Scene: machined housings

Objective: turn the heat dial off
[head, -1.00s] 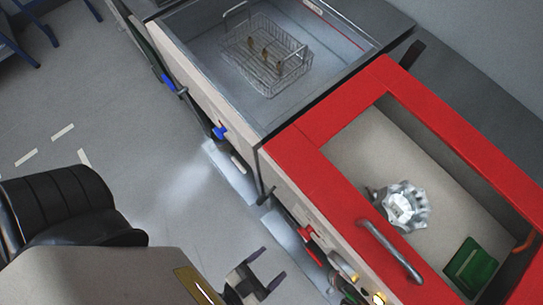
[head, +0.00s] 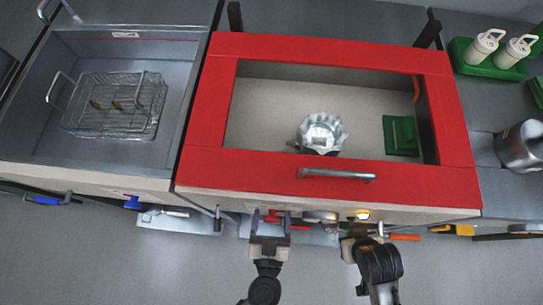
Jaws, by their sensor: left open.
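The red-topped unit (head: 325,48) stands in the middle with its front panel facing me. On that panel a red knob (head: 273,217) and a round silvery part (head: 320,215) show, with a lit yellow lamp (head: 362,214) to their right. I cannot tell for sure which is the heat dial, nor its setting. My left gripper (head: 269,222) is open in front of the panel, its fingers on either side of the red knob in the picture; I cannot tell whether they touch it. My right gripper (head: 361,230) is near the panel below the lamp; its fingers are unclear.
A silver handle (head: 337,175) crosses the front rim. Inside the red frame are a silvery fluted part (head: 321,132) and a green block (head: 401,136). A wire basket (head: 115,105) sits in the grey basin at left. White bottles (head: 485,47) stand in a green tray at right.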

